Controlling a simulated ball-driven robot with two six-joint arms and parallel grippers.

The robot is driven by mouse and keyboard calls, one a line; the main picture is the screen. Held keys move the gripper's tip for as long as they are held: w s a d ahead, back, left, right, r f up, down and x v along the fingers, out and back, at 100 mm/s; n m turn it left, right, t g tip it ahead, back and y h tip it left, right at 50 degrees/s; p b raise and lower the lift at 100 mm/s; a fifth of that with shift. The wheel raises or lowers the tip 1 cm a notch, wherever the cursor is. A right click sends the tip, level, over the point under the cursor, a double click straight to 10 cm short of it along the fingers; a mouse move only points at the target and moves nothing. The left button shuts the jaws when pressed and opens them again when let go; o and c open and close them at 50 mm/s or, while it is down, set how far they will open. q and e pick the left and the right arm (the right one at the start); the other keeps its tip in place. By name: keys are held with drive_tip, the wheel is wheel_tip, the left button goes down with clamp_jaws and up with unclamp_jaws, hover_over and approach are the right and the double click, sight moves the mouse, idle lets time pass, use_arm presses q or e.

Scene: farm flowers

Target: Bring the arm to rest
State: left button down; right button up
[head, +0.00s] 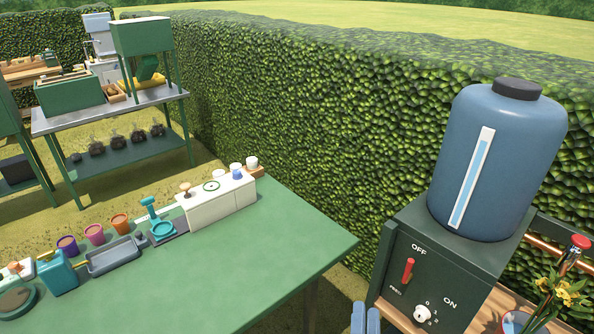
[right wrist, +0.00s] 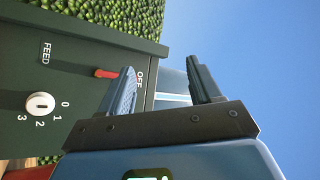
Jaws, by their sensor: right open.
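My right gripper (head: 365,318) shows only as two blue fingers at the bottom edge of the head view, in front of the dark green control box (head: 455,262). In the right wrist view my right gripper (right wrist: 161,78) is open, with nothing between its fingers. A red lever (right wrist: 106,73) and a white dial (right wrist: 40,104) on the box face lie to the left of the fingers there. The gripper looks apart from the lever, also seen in the head view (head: 408,269). My left gripper is not in view.
A blue tank (head: 500,160) with a black cap stands on the box. Yellow flowers (head: 566,290) stand at the lower right. A green table (head: 255,262) carries pots, a grey tray and a white unit (head: 218,203) to the left; its right part is clear. A hedge (head: 320,110) runs behind.

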drive_tip(key=s+d+r+n+g+y+p, duration=0.1)
drive_tip(key=s+d+r+n+g, duration=0.1)
drive_tip(key=s+n, duration=0.4)
drive_tip(key=s+d+r+n+g+y+p, duration=0.1)
drive_tip(key=s+n, duration=0.5)
drive_tip(key=s, duration=0.8)
wheel_tip(320, 180, up, 3)
drive_tip(key=shift+s+d+f+g+y, duration=0.15)
drive_tip(key=shift+s+d+g+y, duration=0.3)
drive_tip(key=shift+d, duration=0.65)
